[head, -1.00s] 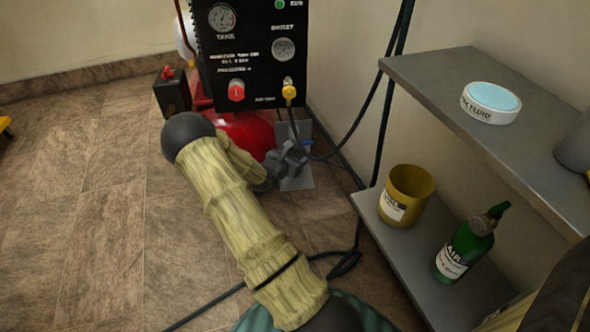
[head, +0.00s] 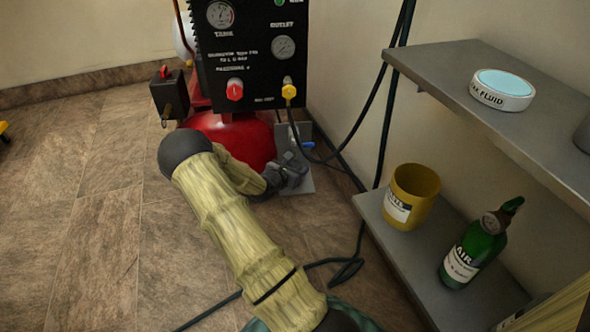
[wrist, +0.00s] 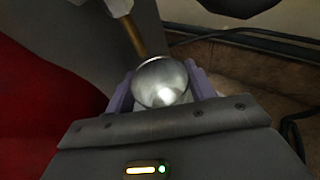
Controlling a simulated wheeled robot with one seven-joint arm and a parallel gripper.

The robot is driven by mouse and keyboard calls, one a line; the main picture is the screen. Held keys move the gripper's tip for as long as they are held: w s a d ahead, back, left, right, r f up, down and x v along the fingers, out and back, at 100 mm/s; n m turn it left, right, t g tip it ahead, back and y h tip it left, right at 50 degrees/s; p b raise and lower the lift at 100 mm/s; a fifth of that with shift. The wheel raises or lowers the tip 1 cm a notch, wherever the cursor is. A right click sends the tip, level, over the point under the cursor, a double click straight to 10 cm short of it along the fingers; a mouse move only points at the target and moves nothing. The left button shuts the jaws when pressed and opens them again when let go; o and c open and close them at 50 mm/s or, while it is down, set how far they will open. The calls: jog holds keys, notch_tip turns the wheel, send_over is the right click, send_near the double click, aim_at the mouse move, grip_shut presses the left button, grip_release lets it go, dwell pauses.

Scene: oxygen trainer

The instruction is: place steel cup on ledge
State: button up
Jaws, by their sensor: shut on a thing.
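The steel cup (wrist: 160,80) is a shiny round metal cup, seen from its open top in the wrist view. My gripper (wrist: 162,92) is shut on it, with one purple finger on each side. In the head view my gripper (head: 290,170) is low beside the red tank, in front of a small grey metal bracket with a flat plate (head: 305,187). The cup cannot be made out in the head view. The frames do not make clear which surface is the ledge, or whether the cup touches anything below.
A black panel (head: 250,60) with gauges stands above the red tank (head: 230,140). A grey shelf unit (head: 440,75) at right holds a white tin (head: 502,90), a yellow cup (head: 412,195) and a green bottle (head: 475,248). Black hoses (head: 350,265) run across the floor.

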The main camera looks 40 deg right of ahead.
jog(key=o, duration=0.8)
jog(key=shift+f, duration=0.1)
jog(key=shift+c, duration=0.2)
jog(key=shift+r, duration=0.2)
jog(key=shift+s+a+r+p, duration=0.1)
jog(key=shift+a+r+p, duration=0.1)
jog(key=shift+a+p, duration=0.2)
jog(key=p+v, duration=0.5)
jog(key=v, duration=0.6)
